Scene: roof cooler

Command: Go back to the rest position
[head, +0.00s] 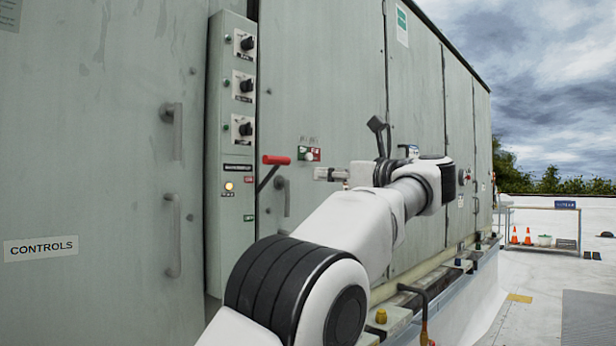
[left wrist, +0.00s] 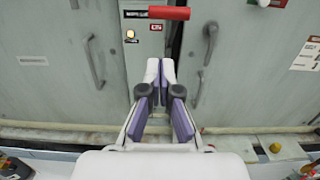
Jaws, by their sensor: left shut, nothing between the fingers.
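My left arm comes up from the bottom of the head view, and its gripper (head: 328,174) is held in front of the grey cabinet doors. In the left wrist view the two white fingertips (left wrist: 160,72) meet, with purple pads behind them and nothing held. A red handle (head: 277,160) on a dark lever sticks out from the cabinet, to the left of the gripper. It also shows in the left wrist view (left wrist: 169,13), above the fingertips and apart from them. My right gripper is in neither view.
A narrow control panel (head: 232,110) with several black knobs and a lit amber lamp (head: 229,186) stands left of the red handle. Door handles (head: 172,235) project from the cabinet. A pipe (head: 415,292) and ledge run along its base. Open roof lies at the right.

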